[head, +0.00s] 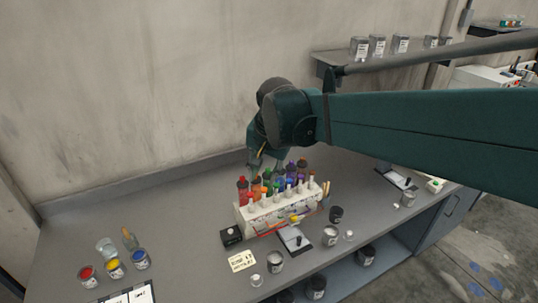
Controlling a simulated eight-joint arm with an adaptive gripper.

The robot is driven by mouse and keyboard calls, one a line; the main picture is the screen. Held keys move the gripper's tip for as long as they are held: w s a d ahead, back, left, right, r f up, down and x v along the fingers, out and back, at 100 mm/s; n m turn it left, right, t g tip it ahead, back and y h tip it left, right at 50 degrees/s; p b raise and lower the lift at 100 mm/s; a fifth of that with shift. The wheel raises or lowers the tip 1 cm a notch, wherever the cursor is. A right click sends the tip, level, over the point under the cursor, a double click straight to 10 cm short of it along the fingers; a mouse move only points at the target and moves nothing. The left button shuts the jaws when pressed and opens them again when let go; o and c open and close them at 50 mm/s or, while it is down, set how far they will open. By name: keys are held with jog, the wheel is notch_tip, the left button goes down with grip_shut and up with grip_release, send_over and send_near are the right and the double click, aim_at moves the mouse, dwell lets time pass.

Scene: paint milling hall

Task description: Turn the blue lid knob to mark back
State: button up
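No blue lid knob with a readable mark can be made out at this size. A small blue top (289,182) shows in the white rack (265,219), among several coloured bottles and tubes. A separate round pot with blue in it (139,258) stands at the left of the bench. My gripper (256,167) points down at the back left of the rack, just above or behind the red and orange bottles. Its fingertips are small and partly hidden by the bottles. I cannot tell whether it is open or touches anything.
Red (87,275) and yellow (115,268) pots and a glass (106,247) stand at left. A black box (231,236), a label card (241,261) and cans (330,236) stand around the rack. My arm spans the right. The bench's back left is clear.

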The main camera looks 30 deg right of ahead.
jog(key=w+d+f+m+g+p, duration=0.1)
jog(key=w+d+m, duration=0.2)
jog(key=w+d, duration=0.1)
jog(key=w+d+f+m+g+p, duration=0.1)
jog(key=w+d+m+p, duration=0.1)
jog(key=w+d+m, duration=0.2)
jog(key=w+d+f+m+g+p, duration=0.1)
jog(key=w+d+m+p, duration=0.1)
jog(key=w+d, duration=0.4)
jog(key=shift+w+f+m+g+y, duration=0.3)
jog(key=shift+w+m+g, duration=0.1)
jog(key=shift+w+m, duration=0.4)
jog(key=shift+d+f, duration=0.15)
jog(key=shift+d, duration=0.1)
jog(key=shift+f, duration=0.1)
jog(key=shift+f, duration=3.8)
jog(key=c, duration=0.9)
